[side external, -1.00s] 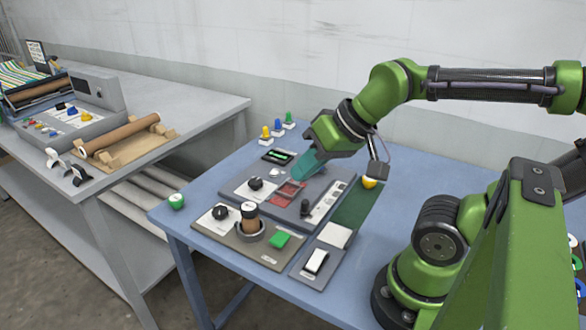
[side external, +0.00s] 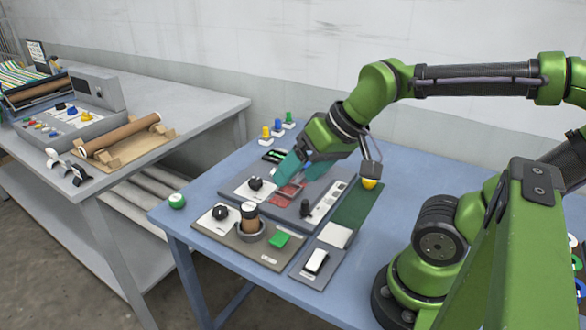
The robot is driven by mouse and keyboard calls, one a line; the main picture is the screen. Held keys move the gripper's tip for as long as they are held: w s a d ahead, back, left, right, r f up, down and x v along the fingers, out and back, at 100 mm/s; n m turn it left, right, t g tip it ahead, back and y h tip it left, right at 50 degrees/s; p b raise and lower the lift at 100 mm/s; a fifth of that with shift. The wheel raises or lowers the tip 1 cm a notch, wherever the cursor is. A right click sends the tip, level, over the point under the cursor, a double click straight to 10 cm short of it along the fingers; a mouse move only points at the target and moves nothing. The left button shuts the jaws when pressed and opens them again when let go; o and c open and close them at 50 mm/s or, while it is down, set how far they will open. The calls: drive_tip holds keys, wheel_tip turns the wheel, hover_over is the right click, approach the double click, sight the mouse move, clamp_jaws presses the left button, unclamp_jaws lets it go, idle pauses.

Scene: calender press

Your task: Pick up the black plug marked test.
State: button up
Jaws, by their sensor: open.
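A small black upright piece (side external: 305,208) stands at the front right of the grey panel (side external: 325,187), and may be the black plug. Its marking is too small to read. Black knobs sit at the panel's left (side external: 256,184) and on the brown-grey plate (side external: 220,212). My gripper (side external: 298,178) has teal fingers, is open and empty, and hangs over the panel's back, near the red window (side external: 290,191). It is behind and above the upright black piece, apart from it. The fingers hide part of the panel.
A brown cylinder (side external: 250,222) stands in a ring beside a green block (side external: 279,240). A white rocker (side external: 317,261) sits on a front-right plate. Yellow, blue and green pegs stand at the table's back. A yellow knob (side external: 369,183) is right of the gripper. The front-left blue table is partly bare.

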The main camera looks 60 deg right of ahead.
drive_tip(key=w+d+n+g+h, duration=0.25)
drive_tip(key=w+g, duration=0.25)
drive_tip(key=w, duration=0.8)
drive_tip(key=n, duration=0.2)
hover_over(249, 206)
drive_tip(key=shift+m+y, duration=0.25)
wheel_tip(249, 206, down, 9)
drive_tip(key=shift+s+r, duration=0.1)
drive_tip(key=shift+f, duration=3.25)
drive_tip(key=c, duration=1.1)
